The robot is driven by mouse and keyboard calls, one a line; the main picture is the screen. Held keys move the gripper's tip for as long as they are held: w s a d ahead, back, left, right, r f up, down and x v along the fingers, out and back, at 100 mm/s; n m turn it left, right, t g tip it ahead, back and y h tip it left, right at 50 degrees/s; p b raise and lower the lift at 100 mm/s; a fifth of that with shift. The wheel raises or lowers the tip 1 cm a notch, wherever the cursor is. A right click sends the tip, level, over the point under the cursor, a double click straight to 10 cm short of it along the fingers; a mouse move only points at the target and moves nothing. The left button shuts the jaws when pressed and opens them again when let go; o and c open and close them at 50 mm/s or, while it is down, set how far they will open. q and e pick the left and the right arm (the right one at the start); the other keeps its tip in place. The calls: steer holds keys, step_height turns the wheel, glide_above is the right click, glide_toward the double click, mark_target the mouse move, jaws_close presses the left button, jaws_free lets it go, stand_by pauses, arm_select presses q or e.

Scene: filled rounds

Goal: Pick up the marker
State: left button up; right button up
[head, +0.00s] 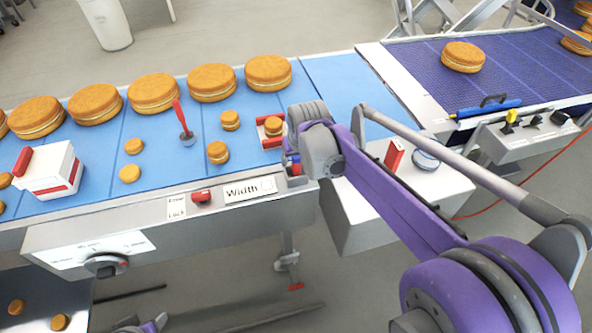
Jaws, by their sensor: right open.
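A slim blue bar with a yellow end, which looks like the marker (488,108), lies along the near edge of the purple conveyor at the upper right.
Large round cakes (154,93) line the back of the blue belt (335,80); small ones lie in front. A red-handled tool (182,125) stands among them. A white-and-red box (50,172) is at left. A switch box (530,134) sits just below the marker.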

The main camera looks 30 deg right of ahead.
steer(key=shift+w+f, duration=0.1)
steer(key=shift+f, duration=0.15)
jaws_close()
stand_by(1.3)
